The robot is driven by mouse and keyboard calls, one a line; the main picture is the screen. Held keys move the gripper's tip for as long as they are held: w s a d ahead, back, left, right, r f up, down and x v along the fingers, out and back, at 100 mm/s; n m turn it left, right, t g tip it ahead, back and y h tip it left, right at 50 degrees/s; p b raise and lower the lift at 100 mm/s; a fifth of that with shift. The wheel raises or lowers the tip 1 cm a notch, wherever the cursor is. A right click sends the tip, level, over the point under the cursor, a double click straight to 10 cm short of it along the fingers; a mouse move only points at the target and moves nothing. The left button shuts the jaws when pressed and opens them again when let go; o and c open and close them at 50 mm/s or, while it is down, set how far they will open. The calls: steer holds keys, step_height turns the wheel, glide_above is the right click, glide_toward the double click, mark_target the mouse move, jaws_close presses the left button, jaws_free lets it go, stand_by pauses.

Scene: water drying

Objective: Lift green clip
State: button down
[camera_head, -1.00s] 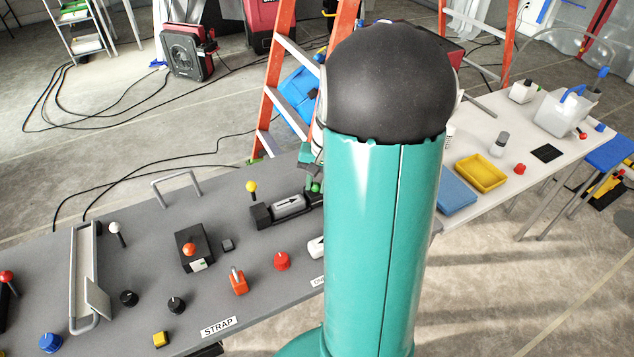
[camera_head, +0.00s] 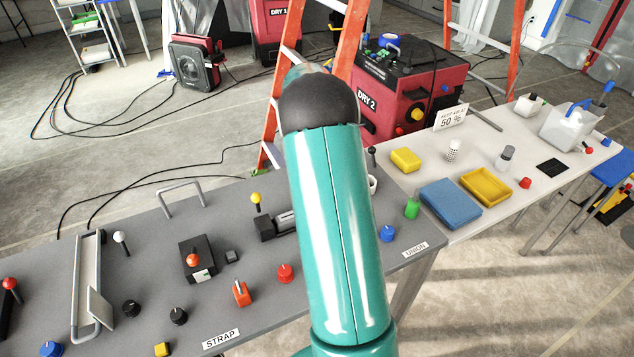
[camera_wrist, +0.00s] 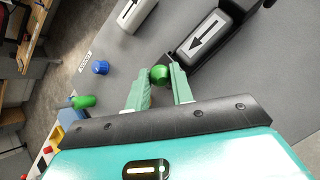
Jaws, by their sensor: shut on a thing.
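The green clip (camera_wrist: 160,75) shows in the wrist view as a round green knob between the tips of my gripper (camera_wrist: 160,82). My gripper's two pale green fingers are closed on it from either side. It is beside the end of a dark fixture (camera_wrist: 222,30) with an arrow label; I cannot tell whether it still touches that fixture. In the head view my teal arm hides my gripper and the clip, and only the left part of the dark fixture (camera_head: 265,228) shows there.
The grey bench (camera_head: 140,265) carries several knobs, a black box with an orange button (camera_head: 193,260) and a metal handle (camera_head: 180,190). An orange ladder stands behind.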

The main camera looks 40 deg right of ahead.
steer(key=shift+w+d+g+y, duration=0.15)
steer(key=shift+w+g+y, duration=0.25)
steer(key=shift+g, duration=0.5)
steer(key=c, duration=1.2)
jaws_free()
steer(key=shift+r, duration=0.1)
